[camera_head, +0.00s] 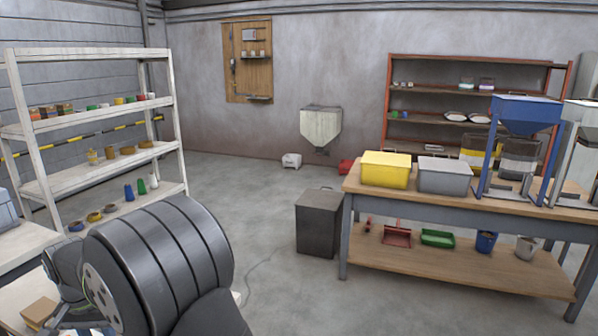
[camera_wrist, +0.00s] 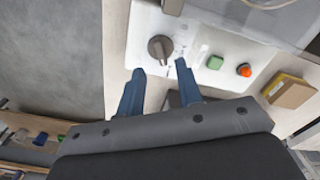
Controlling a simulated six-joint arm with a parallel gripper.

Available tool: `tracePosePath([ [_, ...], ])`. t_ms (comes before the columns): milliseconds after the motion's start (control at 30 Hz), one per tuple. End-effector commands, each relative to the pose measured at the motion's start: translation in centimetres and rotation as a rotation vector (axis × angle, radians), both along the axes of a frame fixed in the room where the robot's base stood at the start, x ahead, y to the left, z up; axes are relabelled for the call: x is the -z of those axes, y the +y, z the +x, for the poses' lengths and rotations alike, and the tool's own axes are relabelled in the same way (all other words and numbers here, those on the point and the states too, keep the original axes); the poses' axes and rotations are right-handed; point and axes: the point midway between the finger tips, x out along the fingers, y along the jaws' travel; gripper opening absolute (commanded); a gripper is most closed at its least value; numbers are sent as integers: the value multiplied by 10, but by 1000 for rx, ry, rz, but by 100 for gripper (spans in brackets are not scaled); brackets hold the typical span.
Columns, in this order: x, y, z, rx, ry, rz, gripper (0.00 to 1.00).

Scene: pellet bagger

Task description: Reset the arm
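In the wrist view my gripper (camera_wrist: 160,68) shows two blue fingers standing apart with nothing held between them. Just beyond the fingertips is a dark rotary knob (camera_wrist: 160,48) on a white panel (camera_wrist: 143,30). Whether the fingertips touch the panel, I cannot tell. A green button (camera_wrist: 215,62) and an orange-red button (camera_wrist: 244,70) sit on the panel to the right of the fingers. In the head view my large dark arm links fill the lower left, and the fingers cannot be made out there.
A tan block (camera_wrist: 289,92) lies right of the panel. A white shelf rack (camera_head: 97,178) stands at the left. A workbench (camera_head: 480,198) with a yellow bin (camera_head: 386,169), a grey bin (camera_head: 445,175) and a blue hopper (camera_head: 525,112) stands at the right.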

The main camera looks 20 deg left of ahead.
Motion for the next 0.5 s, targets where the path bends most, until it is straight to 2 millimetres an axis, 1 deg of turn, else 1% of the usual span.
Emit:
tracePosePath([
  [33,-11,1,0,0,-1,4,33],
  [500,-105,1,0,0,-2,5,33],
])
